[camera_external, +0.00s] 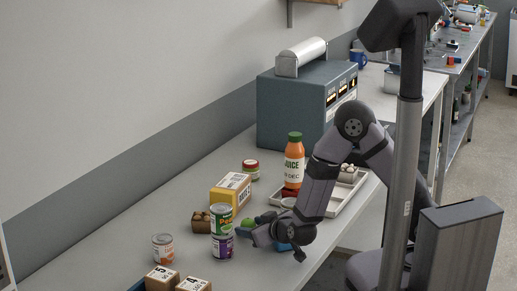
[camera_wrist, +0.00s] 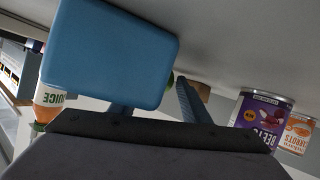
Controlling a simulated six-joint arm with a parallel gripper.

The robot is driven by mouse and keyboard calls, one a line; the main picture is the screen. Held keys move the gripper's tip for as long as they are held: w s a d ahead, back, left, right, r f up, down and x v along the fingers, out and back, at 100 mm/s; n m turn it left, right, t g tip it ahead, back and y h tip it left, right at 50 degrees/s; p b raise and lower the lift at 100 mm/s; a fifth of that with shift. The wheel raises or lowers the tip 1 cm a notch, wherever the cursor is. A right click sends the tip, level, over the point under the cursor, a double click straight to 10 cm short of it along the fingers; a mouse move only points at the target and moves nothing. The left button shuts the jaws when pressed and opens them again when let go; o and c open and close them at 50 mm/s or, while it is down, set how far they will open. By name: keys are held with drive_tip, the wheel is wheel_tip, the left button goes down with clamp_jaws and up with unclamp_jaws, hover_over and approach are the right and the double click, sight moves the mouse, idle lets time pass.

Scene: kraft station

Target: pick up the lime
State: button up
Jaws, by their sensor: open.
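A small green round thing, likely the lime (camera_external: 247,222), sits on the grey table just beyond my gripper and right of the cans in the external view. In the wrist view only a sliver of green (camera_wrist: 171,79) shows, at the right edge of a light blue block (camera_wrist: 110,52) that hides the rest. My gripper (camera_external: 262,236) is low over the table beside the green thing. In the wrist view its fingers (camera_wrist: 157,105) are apart, with the blue block in front of the left one. I cannot tell whether the block touches it.
A purple beets can (camera_external: 222,247) with a green-labelled can (camera_external: 222,218) on top stands left of my gripper. A carrots can (camera_external: 163,247), boxes (camera_external: 161,278) and a yellow box (camera_external: 230,191) are nearby. A juice bottle (camera_external: 294,164) stands by a tray (camera_external: 352,199) to the right.

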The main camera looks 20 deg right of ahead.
drive_tip(key=shift+w+f, duration=0.1)
drive_tip(key=shift+w, duration=0.15)
drive_tip(key=shift+c, duration=0.6)
drive_tip(key=c, duration=0.7)
drive_tip(key=shift+a, duration=0.1)
